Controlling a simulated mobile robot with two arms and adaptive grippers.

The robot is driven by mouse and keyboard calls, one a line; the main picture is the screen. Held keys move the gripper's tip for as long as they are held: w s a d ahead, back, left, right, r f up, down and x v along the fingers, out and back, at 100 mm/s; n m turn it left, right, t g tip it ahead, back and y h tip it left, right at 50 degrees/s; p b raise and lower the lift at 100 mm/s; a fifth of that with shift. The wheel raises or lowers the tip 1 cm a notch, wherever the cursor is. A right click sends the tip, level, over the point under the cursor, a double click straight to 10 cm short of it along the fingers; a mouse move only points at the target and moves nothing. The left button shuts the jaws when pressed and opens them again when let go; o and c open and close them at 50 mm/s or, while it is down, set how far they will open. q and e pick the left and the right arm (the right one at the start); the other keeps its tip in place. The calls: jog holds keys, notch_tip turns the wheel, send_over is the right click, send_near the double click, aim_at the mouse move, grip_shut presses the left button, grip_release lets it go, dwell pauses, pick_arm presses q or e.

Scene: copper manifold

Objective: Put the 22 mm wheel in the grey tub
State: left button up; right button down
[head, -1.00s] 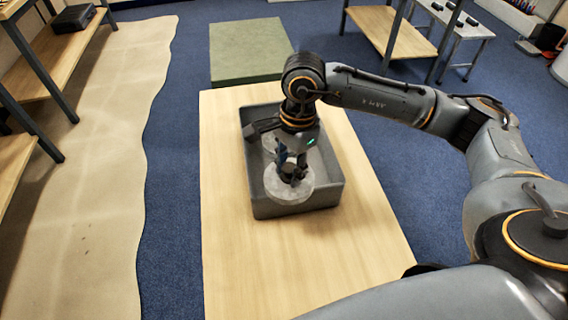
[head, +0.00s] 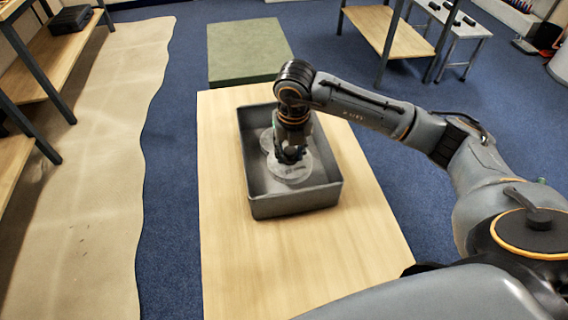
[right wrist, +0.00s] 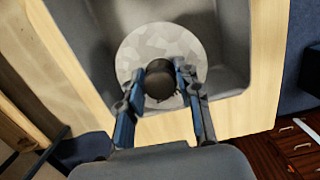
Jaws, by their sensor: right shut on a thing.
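A round pale, speckled wheel (head: 291,175) with a dark hub is in my right gripper (head: 289,157). The right wrist view shows the fingers (right wrist: 164,76) shut on the dark hub (right wrist: 160,88), with the pale disc (right wrist: 138,48) around it. The wheel is within the outline of the grey tub (head: 295,206), near its middle; I cannot tell whether it touches the floor. A dark mark on the disc is too small to read. My left gripper is not in view.
The tub stands on a light wooden table (head: 330,265), with clear wood in front and to the right. A green block (head: 245,52) stands beyond the table. Shelves (head: 60,60) are at the left, and a wooden stand (head: 388,30) is at the back right.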

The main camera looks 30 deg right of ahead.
jog(key=shift+w+d+f+m, duration=0.15)
jog(key=shift+w+d+m, duration=0.05)
jog(key=shift+m, duration=0.6)
notch_tip(320, 180, down, 10)
jog(key=shift+r+p, duration=0.2)
jog(key=shift+p, duration=0.75)
jog(key=shift+f, duration=0.25)
jog(key=shift+f, duration=0.1)
jog(key=c, duration=0.9)
grip_release()
jog(key=r, duration=0.4)
jog(key=s+r+b, duration=0.1)
jog(key=r, duration=0.3)
jog(key=r+b, duration=0.1)
jog(key=r, duration=0.3)
jog(key=shift+s+a+r, duration=0.1)
jog(key=shift+s+a, duration=0.1)
jog(key=shift+a, duration=0.1)
